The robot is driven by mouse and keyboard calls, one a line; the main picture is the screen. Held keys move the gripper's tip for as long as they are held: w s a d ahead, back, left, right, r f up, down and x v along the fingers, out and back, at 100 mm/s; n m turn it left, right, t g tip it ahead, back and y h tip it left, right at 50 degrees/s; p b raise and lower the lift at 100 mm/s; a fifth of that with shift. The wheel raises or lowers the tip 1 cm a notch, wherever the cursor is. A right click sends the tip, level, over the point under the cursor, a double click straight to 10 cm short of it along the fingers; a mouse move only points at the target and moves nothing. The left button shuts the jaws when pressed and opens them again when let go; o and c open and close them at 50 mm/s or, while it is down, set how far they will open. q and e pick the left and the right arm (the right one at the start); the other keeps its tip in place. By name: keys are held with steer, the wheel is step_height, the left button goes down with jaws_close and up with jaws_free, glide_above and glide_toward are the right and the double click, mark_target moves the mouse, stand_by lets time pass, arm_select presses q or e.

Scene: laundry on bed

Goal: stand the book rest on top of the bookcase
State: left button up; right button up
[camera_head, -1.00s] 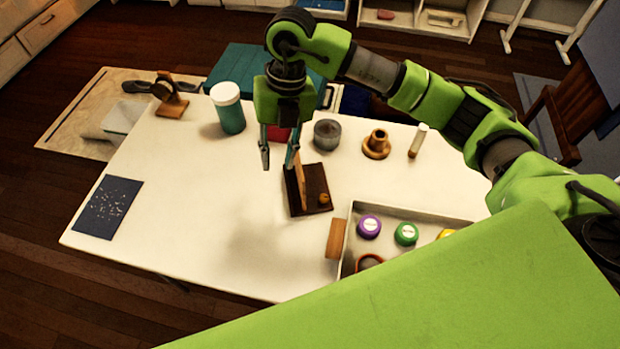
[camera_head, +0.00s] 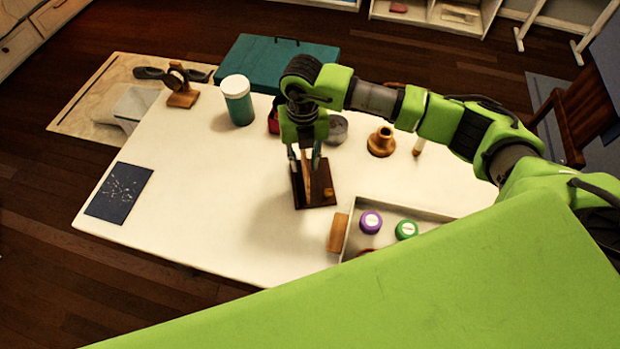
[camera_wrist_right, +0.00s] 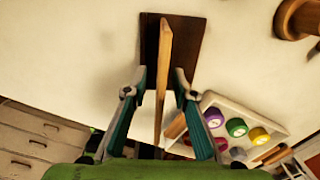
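The book rest (camera_head: 320,196) stands on the white table, with a dark brown base and a lighter wooden upright panel. In the right wrist view its panel (camera_wrist_right: 164,62) runs between the fingers. My right gripper (camera_head: 304,160) is over the book rest, pointing down. Its fingers are open on either side of the panel, with a gap showing on both sides in the wrist view (camera_wrist_right: 160,82). A white open-shelved unit (camera_head: 432,14), possibly the bookcase, stands at the far wall; its top is cut off. My left gripper is not in view.
A tray (camera_head: 347,243) with colored round lids is just right of the book rest. A teal jar (camera_head: 238,100), grey bowl (camera_head: 338,128) and wooden candle holder (camera_head: 381,142) stand behind. A dark blue sheet (camera_head: 119,193) lies left. The table's left middle is clear.

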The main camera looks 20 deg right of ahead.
mark_target(312, 181)
steer(key=shift+f, duration=1.4)
steer(key=shift+f, duration=0.25)
steer(key=shift+r, duration=0.1)
jaws_close()
